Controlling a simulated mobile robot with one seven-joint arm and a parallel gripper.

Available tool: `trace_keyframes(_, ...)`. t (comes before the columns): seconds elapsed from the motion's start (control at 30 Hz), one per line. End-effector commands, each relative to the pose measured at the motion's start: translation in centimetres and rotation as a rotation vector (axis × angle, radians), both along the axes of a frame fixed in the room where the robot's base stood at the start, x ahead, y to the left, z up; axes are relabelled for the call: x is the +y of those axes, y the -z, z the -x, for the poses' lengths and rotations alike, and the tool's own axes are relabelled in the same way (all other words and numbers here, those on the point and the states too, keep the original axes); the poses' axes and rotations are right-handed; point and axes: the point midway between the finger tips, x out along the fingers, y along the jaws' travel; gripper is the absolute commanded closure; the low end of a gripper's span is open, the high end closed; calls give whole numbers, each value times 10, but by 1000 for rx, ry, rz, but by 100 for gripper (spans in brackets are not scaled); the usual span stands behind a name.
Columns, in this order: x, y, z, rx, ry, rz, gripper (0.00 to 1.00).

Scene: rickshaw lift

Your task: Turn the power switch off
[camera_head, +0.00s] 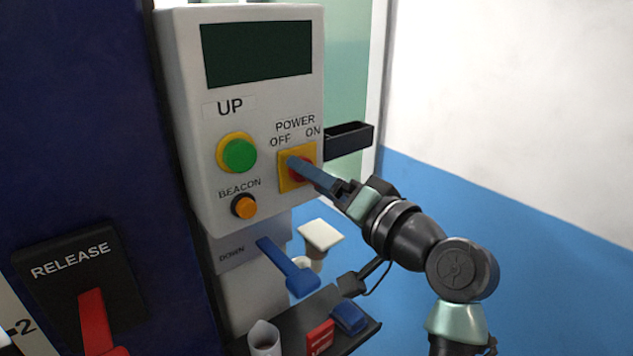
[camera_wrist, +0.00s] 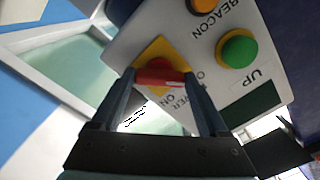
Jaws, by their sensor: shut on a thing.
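The power switch is a red rotary knob on a yellow square plate (camera_head: 284,181) on the grey control panel (camera_head: 195,60), under the labels POWER, OFF and ON. My gripper (camera_head: 297,166) reaches it from the lower right, and its fingers cover much of the knob there. In the wrist view the red knob (camera_wrist: 160,78) lies between the two fingertips of my gripper (camera_wrist: 162,80), with the yellow plate (camera_wrist: 152,50) behind. My gripper is shut on the knob. In the head view my fingers hide which way the knob points.
A green UP button (camera_head: 239,155) and an orange BEACON button (camera_head: 244,206) sit left of the switch. A blue DOWN lever (camera_head: 288,268) is below. A black shelf (camera_head: 362,333) holds small items. A red RELEASE lever (camera_head: 95,322) is at lower left. The right side is open.

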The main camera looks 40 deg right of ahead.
Motion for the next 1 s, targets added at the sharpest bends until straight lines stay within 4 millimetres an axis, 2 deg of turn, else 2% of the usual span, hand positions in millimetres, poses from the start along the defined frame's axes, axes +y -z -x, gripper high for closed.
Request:
trace_keyframes(0.2, 0, 1, 0, 3, 1, 4, 78)
trace_keyframes(0.23, 0, 1, 0, 3, 1, 4, 21)
trace_keyframes(0.33, 0, 1, 0, 3, 1, 4, 3)
trace_keyframes(0.37, 0, 1, 0, 2, 1, 4, 0)
trace_keyframes(0.67, -1, 1, 4, 1, 1, 1, 0)
trace_keyframes(0.77, -1, 1, 16, 0, 4, 2, 0)
trace_keyframes(1.0, -2, 3, 68, 0, 6, 3, 0)
